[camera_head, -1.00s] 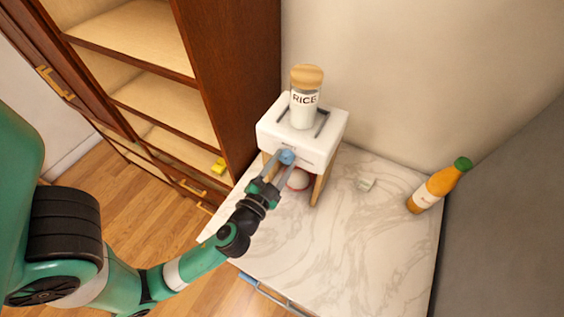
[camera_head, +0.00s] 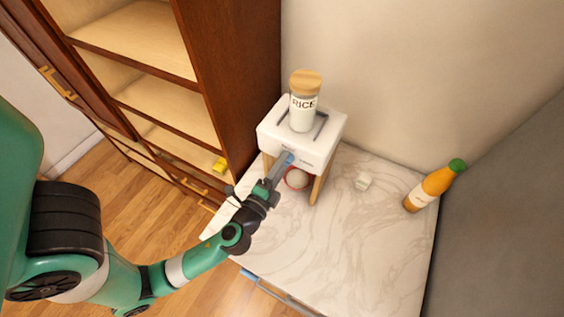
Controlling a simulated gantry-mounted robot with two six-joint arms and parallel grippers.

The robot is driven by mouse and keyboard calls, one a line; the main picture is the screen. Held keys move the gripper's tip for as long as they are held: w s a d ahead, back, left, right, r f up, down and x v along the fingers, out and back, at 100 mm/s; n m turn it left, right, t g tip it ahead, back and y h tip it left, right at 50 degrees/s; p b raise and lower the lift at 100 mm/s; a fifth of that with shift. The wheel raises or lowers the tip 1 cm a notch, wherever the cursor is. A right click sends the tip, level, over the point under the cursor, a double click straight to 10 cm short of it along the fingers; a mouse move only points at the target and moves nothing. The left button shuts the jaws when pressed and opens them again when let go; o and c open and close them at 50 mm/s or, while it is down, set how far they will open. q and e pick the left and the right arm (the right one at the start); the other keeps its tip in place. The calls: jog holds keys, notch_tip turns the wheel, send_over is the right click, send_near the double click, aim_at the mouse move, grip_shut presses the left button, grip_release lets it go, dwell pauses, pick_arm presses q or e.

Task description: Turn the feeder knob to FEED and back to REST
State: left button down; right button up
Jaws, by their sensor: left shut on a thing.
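The white feeder (camera_head: 321,152) stands on wooden legs on the marble counter, with a rice jar (camera_head: 303,105) on its top. The blue feeder knob (camera_head: 287,158) is on its front face, partly hidden by my fingers. My left gripper (camera_head: 283,163) is shut on the knob, its jaws rolled over so that they show nearly edge-on. The print on the feeder front is too small to read. A bowl with a red rim (camera_head: 297,180) sits under the feeder, partly hidden behind the gripper. My right gripper is not in view.
The front of the marble counter (camera_head: 330,255) is clear.

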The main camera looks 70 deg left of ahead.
pick_arm(q)
jog(key=shift+m+p, duration=0.45)
jog(key=shift+m, duration=1.15)
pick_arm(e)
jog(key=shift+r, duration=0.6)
pick_arm(q)
jog(key=shift+c, duration=1.8)
grip_release()
